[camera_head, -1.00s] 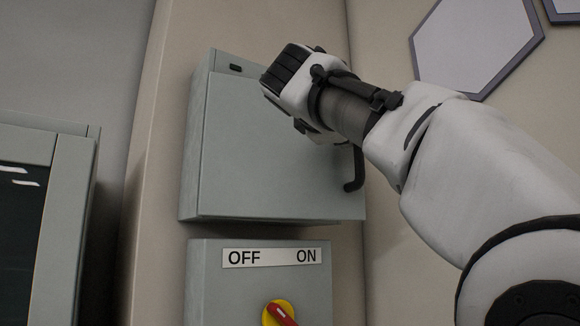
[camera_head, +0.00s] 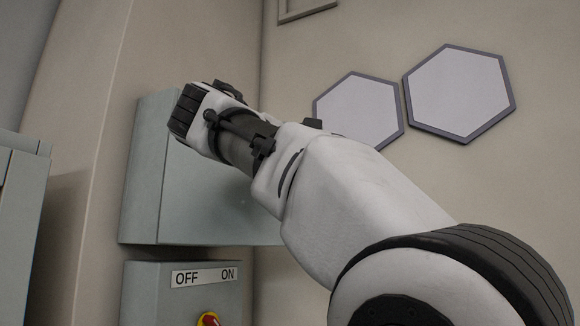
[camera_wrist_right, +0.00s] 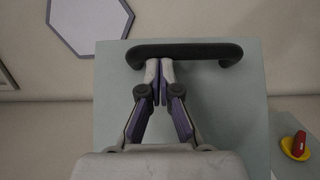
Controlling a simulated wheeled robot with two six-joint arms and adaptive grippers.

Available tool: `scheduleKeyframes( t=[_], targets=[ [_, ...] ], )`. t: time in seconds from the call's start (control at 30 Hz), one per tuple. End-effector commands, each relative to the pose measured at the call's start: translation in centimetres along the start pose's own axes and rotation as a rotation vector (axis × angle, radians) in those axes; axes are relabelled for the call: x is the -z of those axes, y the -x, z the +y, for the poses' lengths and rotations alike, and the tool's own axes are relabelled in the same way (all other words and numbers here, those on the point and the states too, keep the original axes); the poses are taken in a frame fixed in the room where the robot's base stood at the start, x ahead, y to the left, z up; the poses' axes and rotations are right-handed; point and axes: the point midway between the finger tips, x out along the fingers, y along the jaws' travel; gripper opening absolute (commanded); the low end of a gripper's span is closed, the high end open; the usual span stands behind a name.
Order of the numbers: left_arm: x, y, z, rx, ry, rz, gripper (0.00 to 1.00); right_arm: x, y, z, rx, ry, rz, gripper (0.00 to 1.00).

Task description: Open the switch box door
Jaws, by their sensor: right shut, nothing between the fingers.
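The switch box (camera_head: 148,190) is a grey-green box on the wall, left of centre in the head view. Its door (camera_head: 215,215) looks shut, though my right arm covers much of it. The black C-shaped door handle (camera_wrist_right: 190,50) shows in the wrist view and is hidden in the head view. My right gripper (camera_wrist_right: 160,68) is shut and empty. Its fingertips are at the handle's bar, between its two ends and nearer the left one in the wrist view. I cannot tell if they touch it. My left gripper is not in view.
Below the box is a second box with an OFF/ON label (camera_head: 204,277) and a red and yellow rotary switch (camera_head: 208,320). A grey cabinet (camera_head: 25,220) stands at the left edge. Hexagonal panels (camera_head: 460,92) hang on the right wall.

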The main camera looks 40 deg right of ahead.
Motion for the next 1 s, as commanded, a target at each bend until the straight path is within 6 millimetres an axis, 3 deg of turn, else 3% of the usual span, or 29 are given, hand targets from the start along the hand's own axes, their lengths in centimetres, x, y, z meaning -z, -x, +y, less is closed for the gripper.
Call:
scheduleKeyframes(
  t=[0.1,0.27,1.0],
  targets=[
    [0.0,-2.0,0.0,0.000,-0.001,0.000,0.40,-1.2,2.0,-0.6,-0.002,-0.003,0.001,0.00],
    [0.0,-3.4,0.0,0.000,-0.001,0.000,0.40,-2.4,4.8,-0.5,-0.002,-0.003,0.001,0.00],
    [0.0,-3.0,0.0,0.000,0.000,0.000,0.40,-2.5,4.9,-0.1,0.000,0.001,0.002,0.00]
  ],
)
